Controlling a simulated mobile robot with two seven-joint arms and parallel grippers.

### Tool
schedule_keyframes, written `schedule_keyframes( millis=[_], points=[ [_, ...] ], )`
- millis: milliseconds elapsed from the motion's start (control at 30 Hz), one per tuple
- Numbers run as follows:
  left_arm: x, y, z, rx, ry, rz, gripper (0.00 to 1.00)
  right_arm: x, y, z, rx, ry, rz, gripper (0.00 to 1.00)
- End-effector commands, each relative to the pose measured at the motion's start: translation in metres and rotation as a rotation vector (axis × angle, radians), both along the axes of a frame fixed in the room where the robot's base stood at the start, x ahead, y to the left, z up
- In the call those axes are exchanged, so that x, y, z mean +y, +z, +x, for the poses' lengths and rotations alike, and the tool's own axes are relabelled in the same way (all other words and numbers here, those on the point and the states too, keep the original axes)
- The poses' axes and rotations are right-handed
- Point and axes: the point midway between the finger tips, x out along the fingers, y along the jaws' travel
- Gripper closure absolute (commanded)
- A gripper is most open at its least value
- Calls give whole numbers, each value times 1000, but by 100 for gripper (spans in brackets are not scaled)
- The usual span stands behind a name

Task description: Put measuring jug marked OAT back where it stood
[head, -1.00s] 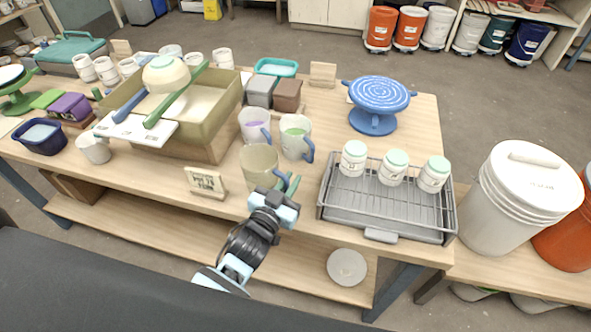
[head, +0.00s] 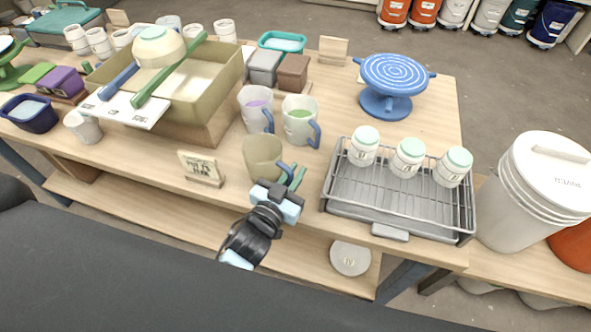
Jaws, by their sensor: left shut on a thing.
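My left gripper (head: 288,187) reaches up from the bottom of the head view and is shut on an olive-beige jug (head: 262,158), at its blue handle side. The jug is roughly upright at the front edge of the table; I cannot tell whether its base touches the top. Any mark on it is too small or turned away to read. Two pale jugs with blue handles stand just behind it, one with purple inside (head: 255,110) and one with green inside (head: 301,121). My right gripper is not in view.
A wire rack tray (head: 400,218) with three mint-lidded jars is to the right. A small sign (head: 201,168) stands to the left, in front of a large olive basin (head: 215,95). A blue turntable (head: 392,82) is at the back right. Bare tabletop lies around the sign.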

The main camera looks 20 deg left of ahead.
Motion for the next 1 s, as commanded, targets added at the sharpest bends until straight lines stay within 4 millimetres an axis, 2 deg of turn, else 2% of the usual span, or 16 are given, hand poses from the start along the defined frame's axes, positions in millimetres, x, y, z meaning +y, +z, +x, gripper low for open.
schedule_keyframes(
  millis=[233, 267, 433, 800, 1000],
  points=[
    [0, -2, 1, -3, 0, -1, 100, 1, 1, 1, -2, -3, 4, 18],
    [0, -3, 0, -1, 0, 0, 87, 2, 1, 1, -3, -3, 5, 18],
    [0, -2, 1, -2, 0, 0, 66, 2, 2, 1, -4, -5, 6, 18],
    [0, 4, -1, -3, 0, 0, 66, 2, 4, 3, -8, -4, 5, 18],
    [7, 0, -30, 2, 0, -1, 66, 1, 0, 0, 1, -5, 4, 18]
  ],
)
